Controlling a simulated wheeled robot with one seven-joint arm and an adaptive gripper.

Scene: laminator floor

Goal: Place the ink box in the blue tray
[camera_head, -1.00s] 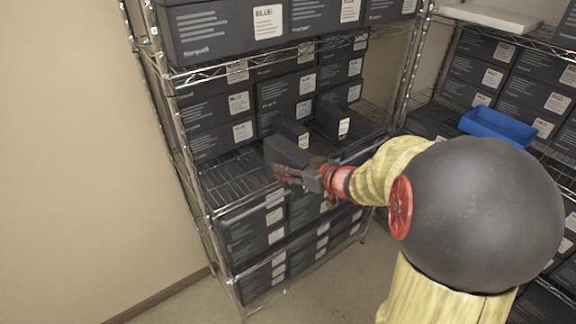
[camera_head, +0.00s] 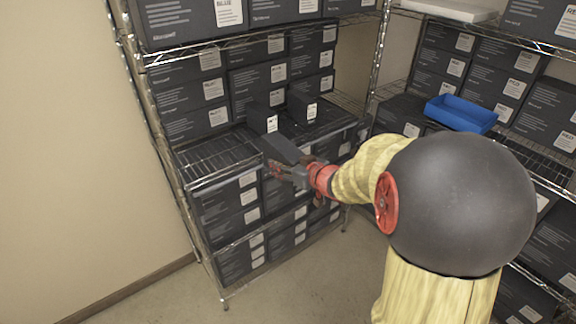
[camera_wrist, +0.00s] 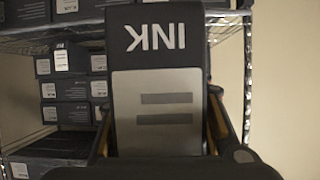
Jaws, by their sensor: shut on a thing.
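My gripper (camera_head: 290,174) is shut on a dark ink box (camera_head: 281,148) at the front edge of the left wire shelf. In the wrist view the ink box (camera_wrist: 156,75) fills the middle, with "INK" upside down and a grey label, between the fingers. The blue tray (camera_head: 460,112) stands on the right-hand rack, behind and to the right of my arm. Its visible inside looks empty. It is not in the wrist view.
Two small dark boxes (camera_head: 262,118) (camera_head: 302,107) stand on the left wire shelf (camera_head: 215,158), behind the held box. Large dark cartons (camera_head: 190,95) fill both racks. A rack post (camera_head: 378,50) stands between the shelf and the tray. Floor (camera_head: 300,270) in front is clear.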

